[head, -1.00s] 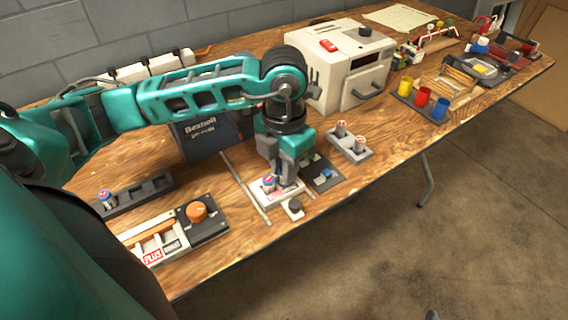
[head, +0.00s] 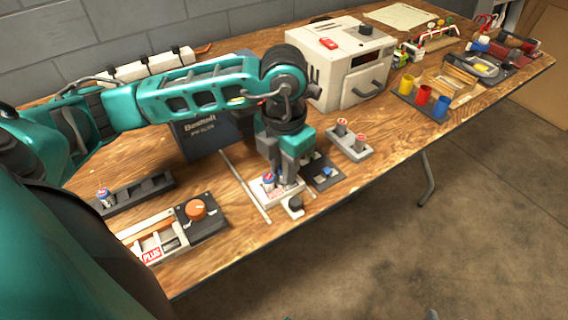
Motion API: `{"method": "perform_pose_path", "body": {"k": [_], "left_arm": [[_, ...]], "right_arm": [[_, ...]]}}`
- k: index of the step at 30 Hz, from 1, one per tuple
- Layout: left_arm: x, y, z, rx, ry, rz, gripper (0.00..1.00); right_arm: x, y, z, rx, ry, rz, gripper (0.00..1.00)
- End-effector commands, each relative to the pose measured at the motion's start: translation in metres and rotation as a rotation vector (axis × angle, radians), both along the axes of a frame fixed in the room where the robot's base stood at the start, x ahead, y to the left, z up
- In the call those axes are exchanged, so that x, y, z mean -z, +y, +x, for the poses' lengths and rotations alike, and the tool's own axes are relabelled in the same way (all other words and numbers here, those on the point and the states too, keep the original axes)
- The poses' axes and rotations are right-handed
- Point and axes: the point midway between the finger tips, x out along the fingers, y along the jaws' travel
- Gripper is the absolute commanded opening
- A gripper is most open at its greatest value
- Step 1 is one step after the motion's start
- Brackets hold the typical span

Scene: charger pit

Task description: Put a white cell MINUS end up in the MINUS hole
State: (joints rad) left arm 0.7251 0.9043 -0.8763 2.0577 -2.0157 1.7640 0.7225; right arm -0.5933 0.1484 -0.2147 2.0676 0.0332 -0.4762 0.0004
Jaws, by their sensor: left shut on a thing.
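My left gripper (head: 286,182) points down over the small white block (head: 270,197) near the front of the bench. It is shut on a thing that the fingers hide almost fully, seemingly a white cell. A blue cell with a red-and-white top (head: 268,180) stands in the block just left of the fingers. I cannot read the MINUS mark or see the hole under the gripper. My right gripper is not in view.
A dark plate with a blue part (head: 325,172) lies right of the block. A white machine (head: 345,62) stands behind.

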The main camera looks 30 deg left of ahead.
Motion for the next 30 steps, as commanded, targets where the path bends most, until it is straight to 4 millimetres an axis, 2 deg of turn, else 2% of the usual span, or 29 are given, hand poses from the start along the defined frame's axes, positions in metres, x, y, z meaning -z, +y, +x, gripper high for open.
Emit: {"method": "perform_pose_path", "body": {"k": [2, 3, 12, 25, 30], "left_arm": [[-0.0002, 0.0000, 0.0000, 0.000, 0.000, 0.000, 0.00], [-0.0002, 0.0000, 0.0000, 0.000, 0.000, 0.000, 0.24], [0.0000, 0.0000, -0.0001, 0.000, 0.000, 0.000, 0.53], [-0.0001, -0.0001, -0.0001, 0.000, 0.001, 0.000, 0.53], [-0.0057, 0.0000, 0.0000, 0.000, 0.000, 0.000, 0.53]], "right_arm": [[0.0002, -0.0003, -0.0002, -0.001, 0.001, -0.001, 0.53], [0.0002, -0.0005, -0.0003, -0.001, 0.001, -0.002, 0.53], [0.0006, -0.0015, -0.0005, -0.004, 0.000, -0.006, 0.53], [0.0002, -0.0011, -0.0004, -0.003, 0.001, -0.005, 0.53], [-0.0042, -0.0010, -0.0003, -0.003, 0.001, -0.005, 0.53]]}}
